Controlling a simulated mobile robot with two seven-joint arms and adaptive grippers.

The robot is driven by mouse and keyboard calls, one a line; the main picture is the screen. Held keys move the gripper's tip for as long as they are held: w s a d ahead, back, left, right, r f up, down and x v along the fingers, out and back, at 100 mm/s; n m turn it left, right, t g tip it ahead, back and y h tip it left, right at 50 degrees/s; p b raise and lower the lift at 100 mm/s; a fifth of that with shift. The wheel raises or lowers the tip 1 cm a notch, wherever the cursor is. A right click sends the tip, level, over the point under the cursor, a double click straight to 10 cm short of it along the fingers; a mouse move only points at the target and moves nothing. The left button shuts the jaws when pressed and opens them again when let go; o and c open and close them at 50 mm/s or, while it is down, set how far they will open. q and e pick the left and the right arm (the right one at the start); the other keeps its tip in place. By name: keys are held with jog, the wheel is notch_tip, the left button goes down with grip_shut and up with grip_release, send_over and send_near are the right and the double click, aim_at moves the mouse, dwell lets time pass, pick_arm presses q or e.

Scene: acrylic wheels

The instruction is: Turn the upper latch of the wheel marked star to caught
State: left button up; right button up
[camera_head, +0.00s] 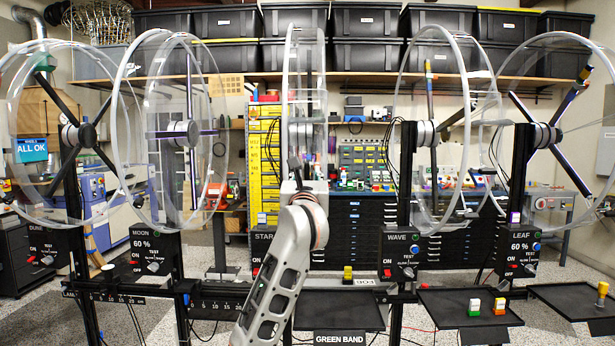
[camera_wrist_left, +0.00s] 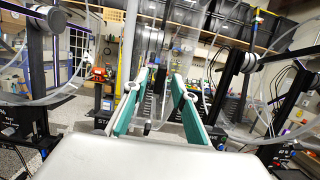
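The wheel marked star (camera_head: 304,75) stands nearly edge-on in the middle of the head view, above a sign reading "STAR" (camera_head: 263,236) that my arm partly covers. My left gripper (camera_head: 298,168) is in front of the wheel's lower part, mostly hidden behind its own wrist. In the left wrist view, its two teal fingers (camera_wrist_left: 160,80) are apart, with clear acrylic and a dark upright part showing between and beyond them. I cannot tell whether they touch anything. The upper latch cannot be made out in either view. My right gripper is not in view.
Clear wheels marked moon (camera_head: 182,55) and wave (camera_head: 436,30) stand at either side, with dune and leaf farther out. Control boxes sit under them. A tray marked "GREEN BAND" (camera_head: 340,318) and a tray with colored blocks (camera_head: 470,318) are in front.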

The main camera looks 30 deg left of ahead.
pick_arm(q)
grip_shut()
jog(key=shift+r+p, duration=0.15)
jog(key=shift+p, duration=0.25)
jog(key=shift+m+p, duration=1.5)
jog(key=shift+p, duration=0.15)
jog(key=shift+m+p, duration=0.5)
jog(key=shift+p, duration=0.3)
jog(key=shift+m, duration=0.3)
jog(key=shift+p, duration=0.3)
